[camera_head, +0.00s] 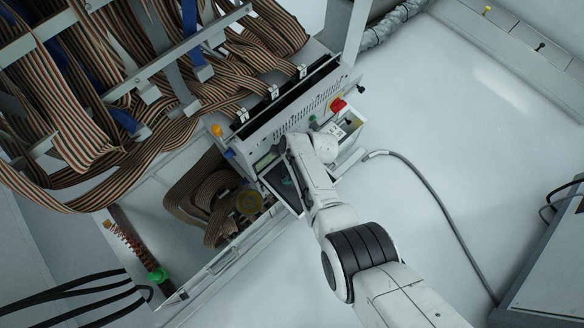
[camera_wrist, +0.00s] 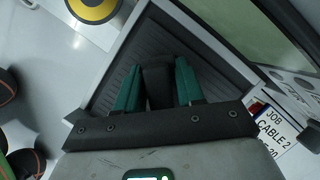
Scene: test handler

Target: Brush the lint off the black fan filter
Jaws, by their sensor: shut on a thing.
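My gripper (camera_wrist: 159,66) has two green fingers and is shut on a dark, block-like thing (camera_wrist: 158,86); whether it is a brush I cannot tell. Below it in the wrist view is a black ribbed panel (camera_wrist: 118,84) inside a pale frame, perhaps the fan filter. In the head view a dark panel in a grey frame (camera_head: 272,177) lies beside the machine's front, partly hidden by my wrist. I cannot make out lint, nor whether the held thing touches the panel.
The wrist view shows the plate (camera_wrist: 280,130) at right. Striped ribbon cables (camera_head: 75,120) fill the upper left. A grey cable (camera_head: 430,185) crosses the clear pale floor at right.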

